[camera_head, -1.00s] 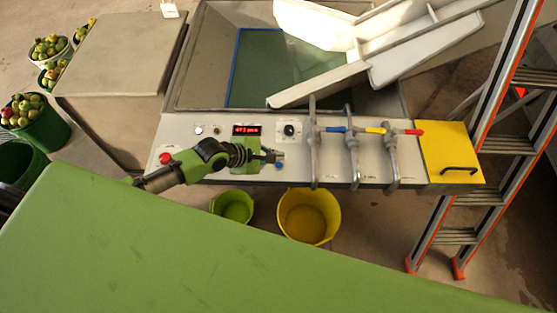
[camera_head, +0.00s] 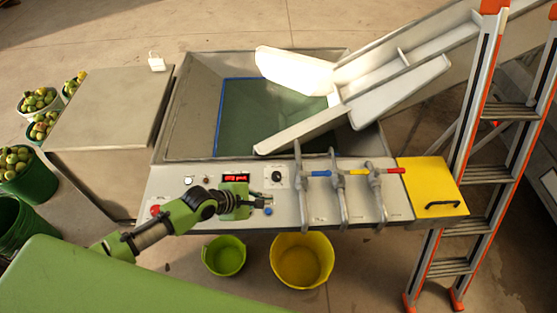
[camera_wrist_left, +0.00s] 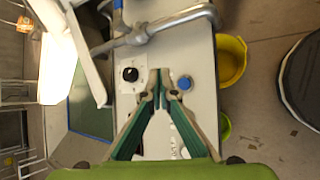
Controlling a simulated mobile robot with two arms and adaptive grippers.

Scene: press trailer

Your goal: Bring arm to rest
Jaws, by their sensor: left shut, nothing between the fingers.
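My left arm comes in from the left in the head view. Its left gripper (camera_head: 262,202) is over the control panel (camera_head: 160,184), near the blue button (camera_head: 268,211) and the red-lit display (camera_head: 236,178). In the left wrist view the left gripper (camera_wrist_left: 160,74) is shut with empty fingertips, between the black knob (camera_wrist_left: 130,74) and the blue button (camera_wrist_left: 185,82). I cannot tell whether the fingertips touch the panel. My right gripper is not in view.
Three pipes with blue, yellow and red valve handles (camera_head: 318,173) stand right of the gripper. A yellow bucket (camera_head: 302,262) and a green bucket (camera_head: 224,256) stand below the panel. A ladder (camera_head: 490,175) is at right. A metal box (camera_head: 110,110) is at left.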

